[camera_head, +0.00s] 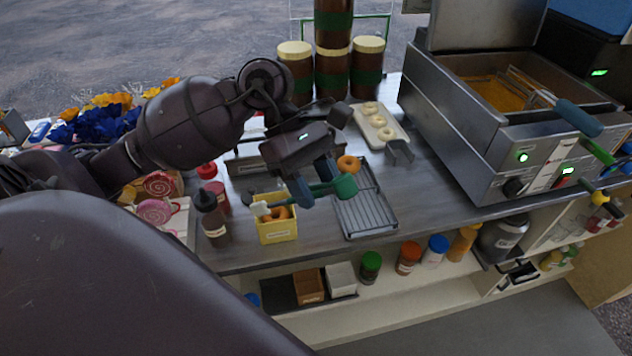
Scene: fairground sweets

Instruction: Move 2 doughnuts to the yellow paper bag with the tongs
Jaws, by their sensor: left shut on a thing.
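My left gripper (318,186) is shut on the green-handled tongs (345,186), above the counter between the yellow paper bag and the wire rack. The tongs point left, with their pale end (261,208) over the yellow paper bag (276,233). A brown doughnut (280,213) shows at the bag's open top, beside the tongs' end; I cannot tell whether the tongs touch it. Another brown doughnut (348,164) is at the far end of the wire rack (367,216), partly behind the gripper. Pale doughnuts (386,134) lie on a white tray behind. My right gripper is out of view.
A steel fryer (470,130) with a basket stands at the right. Tall brown jars (333,70) stand at the back. Sauce bottles (213,220) and lollipops (153,211) stand left of the bag. A shelf below holds several jars (408,257). The counter right of the rack is clear.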

